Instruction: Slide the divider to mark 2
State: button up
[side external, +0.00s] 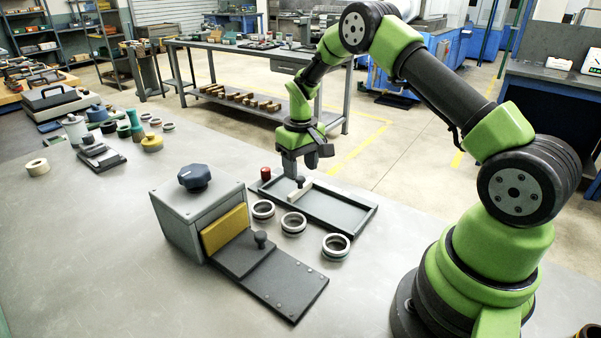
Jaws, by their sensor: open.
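The divider (298,192) is a pale bar standing across a dark shallow tray (345,222), near the tray's left end. A small dark knob sits on the divider's top. My gripper (291,172) is open and points down just above the divider at the tray's back left. Its fingers overlap the divider's far part in this view, and I cannot tell whether they touch the divider or the knob. No numbered marks are readable on the tray.
A grey box with a blue knob (194,177), a yellow plate (225,229) and a dark slide plate (270,272) stands in front of the tray. Three metal rings (293,223) lie between them. A red peg (265,173) stands at the tray's left corner.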

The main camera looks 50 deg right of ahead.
aim_at(315, 202)
jog(key=shift+f, duration=1.15)
jog(key=shift+c, duration=0.2)
grip_shut()
jog(key=shift+s, duration=2)
jog(key=shift+o, duration=0.2)
grip_release()
